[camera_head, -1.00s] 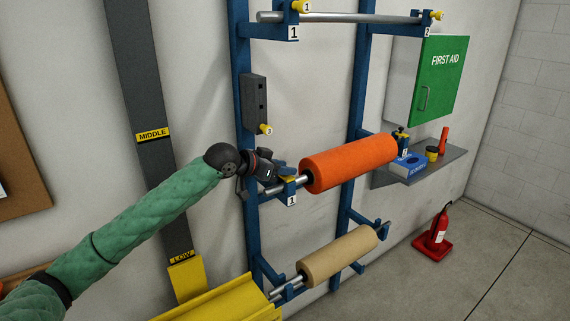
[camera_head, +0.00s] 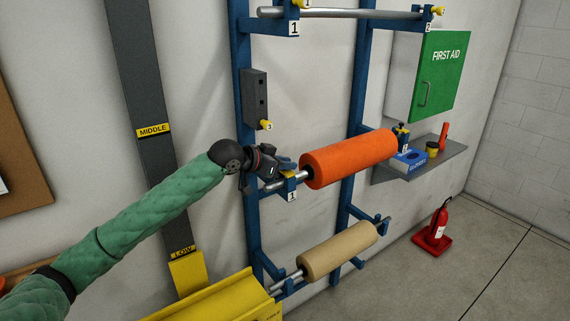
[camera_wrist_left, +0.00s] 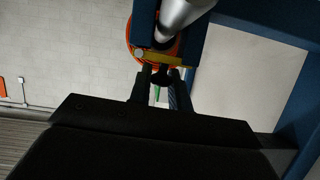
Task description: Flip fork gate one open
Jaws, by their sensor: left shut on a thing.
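Fork gate one is a small yellow bar (camera_wrist_left: 160,58) across the blue fork marked 1 (camera_head: 291,184), at the left end of the middle roller bar. My left gripper (camera_head: 284,170) is at this fork; its two dark fingers (camera_wrist_left: 161,88) also show in the left wrist view. They are shut on the small dark knob of the gate. In the head view the gripper hides most of the gate, so its exact angle is hard to tell. My right gripper is not in view.
An orange roll (camera_head: 350,158) sits on the bar just right of the gripper. A tan roll (camera_head: 338,250) hangs below. A dark box with a yellow knob (camera_head: 255,98) is on the blue upright above. A grey shelf (camera_head: 425,163) stands at the right.

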